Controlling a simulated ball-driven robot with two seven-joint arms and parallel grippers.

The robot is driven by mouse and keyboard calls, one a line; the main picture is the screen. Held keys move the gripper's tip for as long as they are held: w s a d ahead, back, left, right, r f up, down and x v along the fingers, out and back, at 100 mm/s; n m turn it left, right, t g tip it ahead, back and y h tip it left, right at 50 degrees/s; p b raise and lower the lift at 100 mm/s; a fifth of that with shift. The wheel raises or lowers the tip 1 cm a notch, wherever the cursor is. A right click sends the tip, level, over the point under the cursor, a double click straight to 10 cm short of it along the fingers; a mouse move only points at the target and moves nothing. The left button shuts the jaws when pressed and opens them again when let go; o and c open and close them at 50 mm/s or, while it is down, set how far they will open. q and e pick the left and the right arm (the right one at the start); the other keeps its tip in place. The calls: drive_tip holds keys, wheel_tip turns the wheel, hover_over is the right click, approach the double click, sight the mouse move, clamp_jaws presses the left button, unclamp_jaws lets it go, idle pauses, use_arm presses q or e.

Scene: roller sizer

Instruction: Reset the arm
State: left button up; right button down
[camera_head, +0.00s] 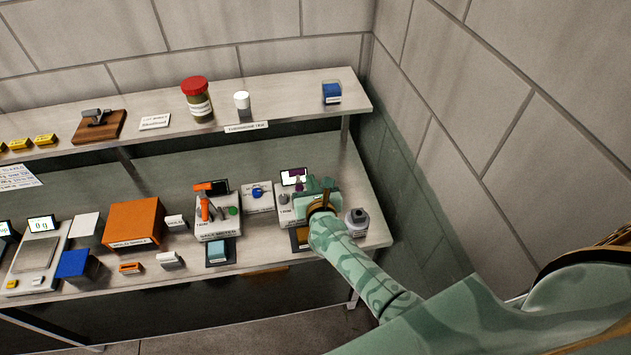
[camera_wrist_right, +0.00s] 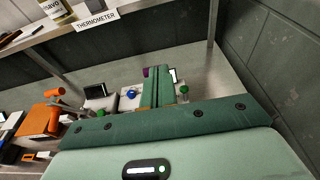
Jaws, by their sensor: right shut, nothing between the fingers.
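My right arm comes in from the right in the head view, and its green gripper (camera_head: 318,200) is over the right end of the lower shelf. The gripper is in front of a small device with a lit screen (camera_head: 293,177) and hides part of it. In the right wrist view the gripper fingers (camera_wrist_right: 158,88) are together, with nothing seen between them. A purple part (camera_head: 300,184) shows just behind the gripper. My left gripper is not in view.
The upper shelf (camera_head: 290,108) holds a red-capped jar (camera_head: 197,100). A wall bounds the right side.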

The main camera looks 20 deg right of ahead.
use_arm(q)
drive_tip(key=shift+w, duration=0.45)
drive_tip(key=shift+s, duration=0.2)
